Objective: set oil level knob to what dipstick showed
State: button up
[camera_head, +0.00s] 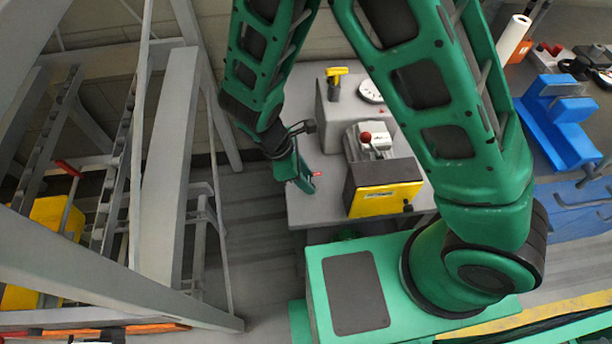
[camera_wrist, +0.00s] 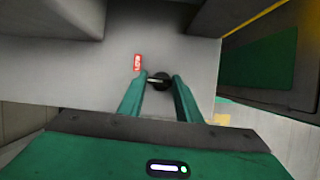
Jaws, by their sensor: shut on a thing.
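A small black knob (camera_wrist: 160,80) sits on a grey surface in the wrist view. A light pointer mark lies roughly sideways across it. A red label (camera_wrist: 138,62), which seems to read LOW, is just beyond and left of it. My gripper (camera_wrist: 160,84) has its two green fingers on either side of the knob and is shut on it. In the head view my gripper (camera_head: 308,182) is at the left side of the grey bench, and the knob is hidden there. A yellow T-shaped handle (camera_head: 336,76), perhaps the dipstick, stands on a grey block; no oil reading is visible.
A dark box with a yellow front (camera_head: 385,198) stands right of my gripper on the grey bench (camera_head: 335,208). A machine with a red ball (camera_head: 366,137) and a round white dial (camera_head: 371,90) are behind. A grey metal frame (camera_head: 165,160) fills the left.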

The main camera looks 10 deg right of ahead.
jog(key=m, duration=0.1)
jog(key=m+g, duration=0.1)
jog(key=m, duration=0.2)
jog(key=shift+w+d+y, duration=0.15)
jog(key=shift+w+y, duration=0.15)
jog(key=shift+w+d+m+g+y, duration=0.1)
jog(key=shift+m+g+y, duration=0.25)
jog(key=shift+m, duration=0.8)
jog(key=shift+m+g+y, duration=0.15)
jog(key=shift+m+g, duration=0.4)
jog(key=shift+m, duration=0.6)
jog(key=o, duration=1)
jog(key=shift+o, duration=0.2)
jog(key=v, duration=1)
jog(key=shift+r, duration=0.35)
jog(key=shift+w, duration=0.15)
